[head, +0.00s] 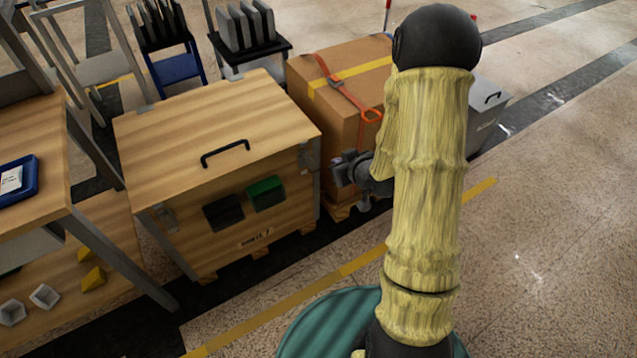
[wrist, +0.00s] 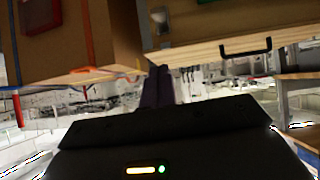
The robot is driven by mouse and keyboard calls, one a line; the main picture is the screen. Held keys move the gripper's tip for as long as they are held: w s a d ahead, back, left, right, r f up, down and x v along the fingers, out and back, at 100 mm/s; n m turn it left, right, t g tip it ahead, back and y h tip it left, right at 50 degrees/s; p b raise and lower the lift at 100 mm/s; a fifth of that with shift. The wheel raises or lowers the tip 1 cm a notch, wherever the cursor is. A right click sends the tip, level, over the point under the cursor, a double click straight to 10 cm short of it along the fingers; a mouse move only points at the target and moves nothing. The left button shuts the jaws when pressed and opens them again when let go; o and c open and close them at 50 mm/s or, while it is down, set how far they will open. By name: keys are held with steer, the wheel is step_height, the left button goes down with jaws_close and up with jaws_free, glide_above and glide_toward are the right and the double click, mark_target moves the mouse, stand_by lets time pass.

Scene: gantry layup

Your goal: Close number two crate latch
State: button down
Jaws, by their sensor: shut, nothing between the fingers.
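The wooden crate (head: 220,150) stands left of my arm, its lid down and a black handle on top. Its front carries a small label (head: 255,238) too small to read surely. A grey metal latch (head: 308,157) sits near the crate's right front corner; whether it is fastened I cannot tell. A metal fitting, likely this latch (wrist: 161,17), shows in the wrist view, beyond my fingertips. My gripper (head: 343,170) is shut and empty, just right of that corner and apart from the latch. In the wrist view its fingers (wrist: 160,84) are together and dark.
A strapped cardboard box (head: 340,90) stands close behind and right of the crate, narrowing the room around my gripper. A wooden bench (head: 40,195) with a blue tray (head: 18,180) is at left. A grey case (head: 487,112) stands behind my arm. Floor at right is clear.

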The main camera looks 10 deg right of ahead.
steer(key=f, duration=0.1)
steer(key=f+b, duration=0.1)
steer(key=f+t+y, duration=0.1)
steer(key=shift+w+a+f, duration=0.1)
steer(key=shift+w+f, duration=0.3)
steer(key=b, duration=0.2)
glide_toward(310, 164)
steer(key=w+r, duration=0.2)
steer(key=f, duration=0.1)
steer(key=w+f, duration=0.1)
steer(key=a+f+b, duration=0.1)
steer(key=f, duration=0.1)
steer(key=shift+w, duration=0.2)
steer(key=shift+w+f, duration=0.1)
steer(key=shift+f, duration=0.05)
